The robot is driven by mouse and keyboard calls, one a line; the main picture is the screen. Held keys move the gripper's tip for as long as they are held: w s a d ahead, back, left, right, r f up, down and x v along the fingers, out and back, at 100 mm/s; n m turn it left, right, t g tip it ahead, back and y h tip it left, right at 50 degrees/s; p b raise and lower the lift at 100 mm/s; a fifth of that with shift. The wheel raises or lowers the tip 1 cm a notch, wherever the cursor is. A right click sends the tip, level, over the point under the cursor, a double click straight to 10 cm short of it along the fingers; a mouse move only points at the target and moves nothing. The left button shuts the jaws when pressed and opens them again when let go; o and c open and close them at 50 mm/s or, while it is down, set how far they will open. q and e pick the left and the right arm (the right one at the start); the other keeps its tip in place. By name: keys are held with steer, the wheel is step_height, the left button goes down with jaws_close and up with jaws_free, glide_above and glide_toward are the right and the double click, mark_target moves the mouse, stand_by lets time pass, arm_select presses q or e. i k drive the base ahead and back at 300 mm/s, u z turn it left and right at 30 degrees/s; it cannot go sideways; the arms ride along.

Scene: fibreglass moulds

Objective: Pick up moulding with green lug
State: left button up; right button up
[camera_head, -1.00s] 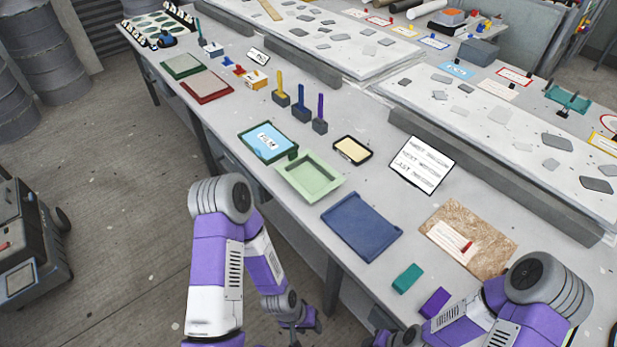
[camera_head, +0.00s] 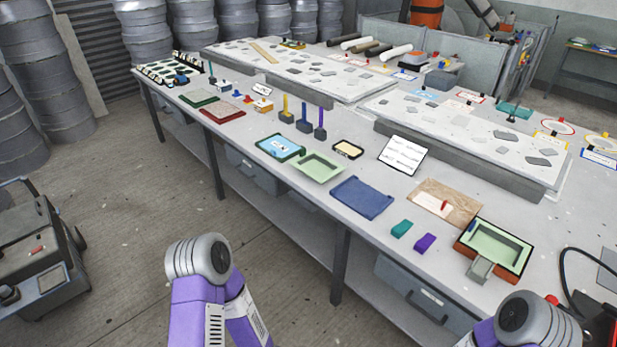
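A framed panel (camera_head: 279,147) with a dark green rim and a light blue, labelled face lies near the front edge of the table. A dark green tab shows at its lower right corner, close to a pale green moulding tray (camera_head: 317,166). At the right, a second pale green moulding (camera_head: 497,243) sits in a dark, red-edged frame with a grey tab at its front. I cannot tell for sure which has a green lug. My purple arms show at the bottom, but both grippers are outside the picture.
A blue tray (camera_head: 361,197), a teal block (camera_head: 401,228) and a purple block (camera_head: 425,243) lie along the front. A chipboard sheet (camera_head: 463,205) and a propped white card (camera_head: 403,155) stand behind. A grey cart (camera_head: 40,265) is on the floor at left.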

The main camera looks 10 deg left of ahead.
mark_target(315, 167)
steer(key=u, duration=0.7)
steer(key=i, duration=0.65)
steer(key=u, duration=0.65)
steer(key=i, duration=0.95)
steer(key=z, duration=0.4)
